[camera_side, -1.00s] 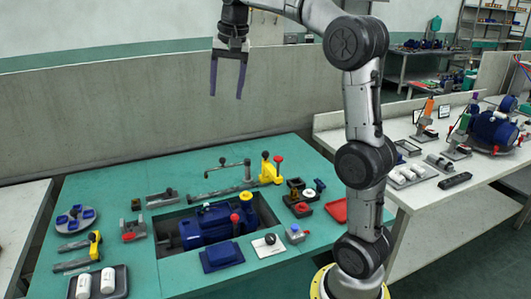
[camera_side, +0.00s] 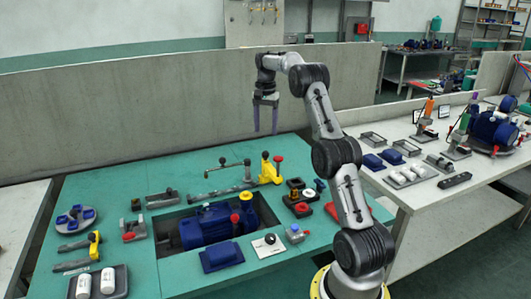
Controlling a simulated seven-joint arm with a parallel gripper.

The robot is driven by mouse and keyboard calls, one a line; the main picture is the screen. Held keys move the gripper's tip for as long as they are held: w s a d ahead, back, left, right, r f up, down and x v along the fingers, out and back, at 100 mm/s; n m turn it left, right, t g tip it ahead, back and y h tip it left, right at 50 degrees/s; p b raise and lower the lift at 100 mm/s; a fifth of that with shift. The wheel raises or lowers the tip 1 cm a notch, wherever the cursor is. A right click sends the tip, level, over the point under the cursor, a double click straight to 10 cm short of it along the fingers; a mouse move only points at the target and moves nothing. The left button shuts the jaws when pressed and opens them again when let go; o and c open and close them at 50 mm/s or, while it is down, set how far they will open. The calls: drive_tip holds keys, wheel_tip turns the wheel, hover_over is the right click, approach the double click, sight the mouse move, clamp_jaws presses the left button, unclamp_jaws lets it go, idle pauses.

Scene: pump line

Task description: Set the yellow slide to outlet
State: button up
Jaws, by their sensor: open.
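Two yellow pieces stand on the green bench. One yellow piece (camera_side: 266,172), with a black knob and a red knob, sits at the right end of a grey rail (camera_side: 228,191) at the back. A smaller yellow piece (camera_side: 95,246) stands on grey rails at the left front. I cannot tell from this view which one is the slide, and no outlet mark is legible. My gripper (camera_side: 265,133) is open and empty, its fingers pointing down. In the picture it is above the rear yellow piece, apart from it.
A blue pump (camera_side: 206,228) sits in a recess at the bench middle. A thin bent handle (camera_side: 226,167) rises behind it. Dark blocks with knobs (camera_side: 300,196) and a red tray (camera_side: 332,210) lie to the right.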

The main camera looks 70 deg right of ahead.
sight(265, 151)
wheel_tip(265, 151, down, 10)
drive_tip(key=shift+f, duration=0.1)
idle(0.4)
clamp_jaws()
idle(1.2)
